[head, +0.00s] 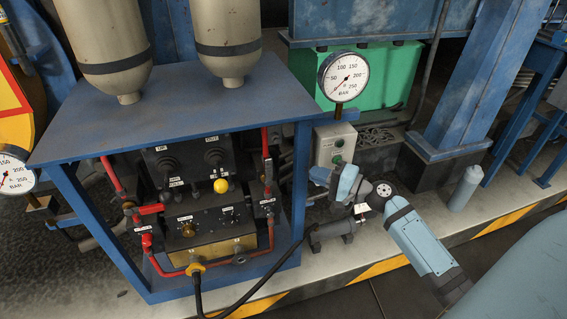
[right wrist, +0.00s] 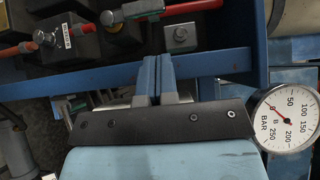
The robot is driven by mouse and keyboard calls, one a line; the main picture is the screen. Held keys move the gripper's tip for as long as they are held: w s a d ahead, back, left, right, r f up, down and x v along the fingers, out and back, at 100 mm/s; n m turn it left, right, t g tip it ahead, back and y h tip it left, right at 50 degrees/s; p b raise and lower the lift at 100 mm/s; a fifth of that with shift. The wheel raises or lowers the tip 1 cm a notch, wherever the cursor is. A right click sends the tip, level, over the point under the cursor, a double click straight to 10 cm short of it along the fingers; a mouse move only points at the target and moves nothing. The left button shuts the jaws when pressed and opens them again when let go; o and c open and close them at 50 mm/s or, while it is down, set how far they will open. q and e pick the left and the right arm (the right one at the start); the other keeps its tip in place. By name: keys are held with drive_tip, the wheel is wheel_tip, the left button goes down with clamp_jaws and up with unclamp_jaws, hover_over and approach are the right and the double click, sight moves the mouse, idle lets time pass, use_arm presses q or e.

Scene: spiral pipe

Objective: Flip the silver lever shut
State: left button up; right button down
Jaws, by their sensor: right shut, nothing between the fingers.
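In the right wrist view, a small silver lever-like piece (right wrist: 142,8) sits on a red pipe at the top, above my fingertips. I cannot tell for sure whether it is the silver lever. In the head view, the right side of the control panel has red pipes and small valves (head: 268,168); a silver lever is too small to make out there. My right gripper (head: 318,178) is just right of the blue cabinet's right post, apart from the panel. In the right wrist view its fingers (right wrist: 150,62) are together and empty. My left gripper is not in view.
The blue cabinet (head: 200,117) frames the panel, with its right post beside my gripper. A pressure gauge (head: 343,77) stands above a grey button box (head: 334,144). A yellow knob (head: 220,186) sticks out of the panel. A grey bottle (head: 466,187) stands on the ledge at right.

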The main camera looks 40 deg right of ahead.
sight(269, 172)
drive_tip(key=shift+w, duration=0.1)
drive_tip(key=x, duration=1)
